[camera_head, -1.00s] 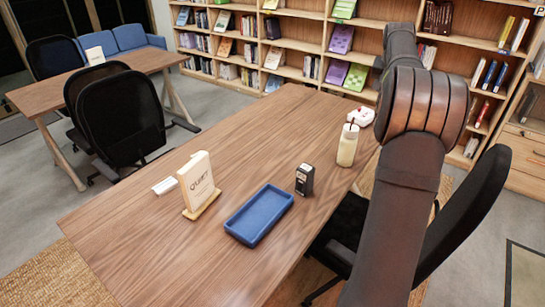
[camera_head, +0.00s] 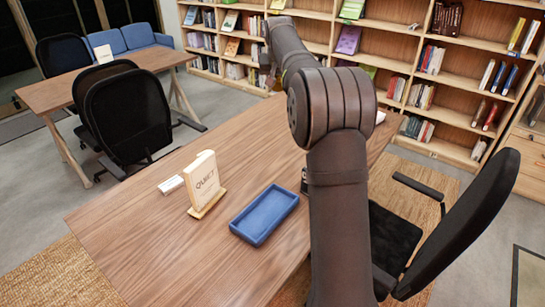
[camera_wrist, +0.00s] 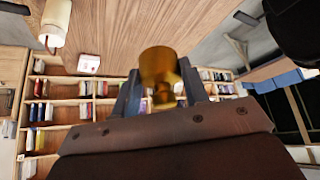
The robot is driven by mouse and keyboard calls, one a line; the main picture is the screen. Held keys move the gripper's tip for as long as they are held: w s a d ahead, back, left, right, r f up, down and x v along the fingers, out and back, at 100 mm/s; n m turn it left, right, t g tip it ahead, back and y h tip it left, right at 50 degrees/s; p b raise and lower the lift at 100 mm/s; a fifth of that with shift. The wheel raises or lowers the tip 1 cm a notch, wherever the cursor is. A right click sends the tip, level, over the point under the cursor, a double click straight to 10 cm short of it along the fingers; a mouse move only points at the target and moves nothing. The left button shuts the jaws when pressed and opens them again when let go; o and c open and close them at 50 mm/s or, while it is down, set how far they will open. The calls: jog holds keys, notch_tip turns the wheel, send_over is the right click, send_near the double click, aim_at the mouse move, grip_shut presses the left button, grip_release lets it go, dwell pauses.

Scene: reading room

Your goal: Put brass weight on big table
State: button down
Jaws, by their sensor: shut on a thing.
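The brass weight (camera_wrist: 160,64) shows in the wrist view between the two fingers of my gripper (camera_wrist: 160,82), which is shut on it. In the head view my arm reaches out over the far part of the big table (camera_head: 150,222), and the weight cannot be made out there. The wooden tabletop also fills the upper middle of the wrist view (camera_wrist: 130,28). I cannot tell the weight's height above the table.
On the big table are a blue tray (camera_head: 240,228), a QUIET sign (camera_head: 204,183), and a small white block (camera_head: 170,184). A bottle (camera_wrist: 53,24) and a white-and-red object (camera_wrist: 89,63) show in the wrist view. The table's left half has bare room. Chairs and bookshelves surround it.

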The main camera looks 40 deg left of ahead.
notch_tip(320, 180, down, 28)
jog(key=s+a+f, duration=0.1)
jog(key=a+f, duration=0.1)
jog(key=a, duration=0.1)
jog(key=s+a+f, duration=0.1)
jog(key=a+f, duration=0.2)
jog(key=a, duration=0.1)
jog(key=s+a+f, duration=0.1)
jog(key=a+f, duration=0.1)
jog(key=a, duration=0.1)
jog(key=shift+s+a+f, duration=0.25)
jog(key=shift+a+f, duration=0.05)
jog(key=shift+f, duration=0.05)
jog(key=shift+a+f, duration=0.1)
jog(key=shift+f, duration=1.95)
jog(key=shift+f, duration=0.1)
jog(key=c, duration=0.8)
grip_release()
jog(key=shift+f, duration=0.15)
